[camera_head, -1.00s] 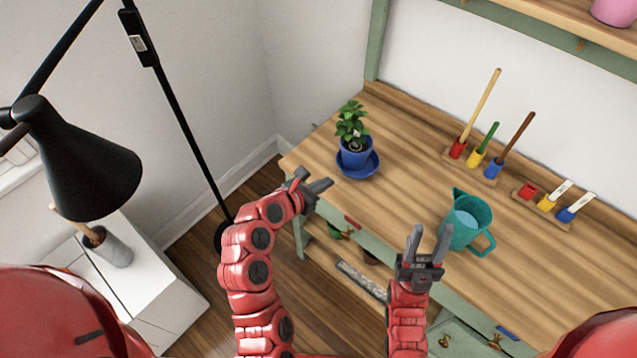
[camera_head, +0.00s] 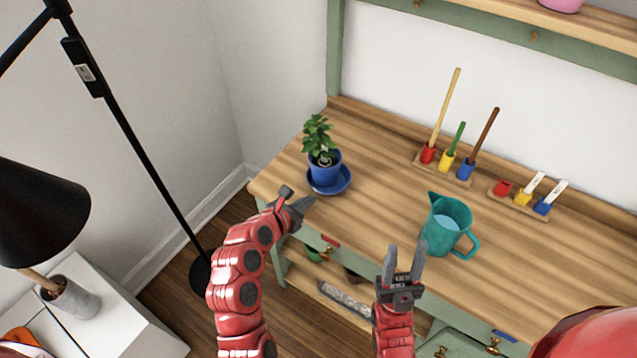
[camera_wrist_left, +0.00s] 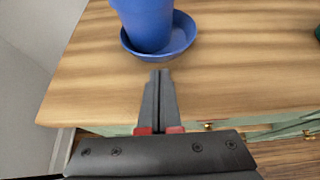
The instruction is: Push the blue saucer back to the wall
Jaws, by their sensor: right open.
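The blue saucer (camera_head: 343,187) lies flat near the left front corner of the wooden tabletop, with a blue pot (camera_head: 324,168) holding a green plant standing on it. In the left wrist view the saucer (camera_wrist_left: 182,45) is straight ahead, partly covered by the pot (camera_wrist_left: 148,22). My left gripper (camera_head: 308,203) is at the table's front edge, just in front of the saucer. In the wrist view its fingers (camera_wrist_left: 160,74) are together and empty, with a small gap to the saucer. My right gripper (camera_head: 405,255) is open and empty, in front of the table.
A teal pitcher (camera_head: 446,226) stands to the right of the saucer. Colored tool holders (camera_head: 447,162) stand along the table's back. Bare tabletop lies between the plant and the back wall. A black floor lamp (camera_head: 130,140) stands at the left.

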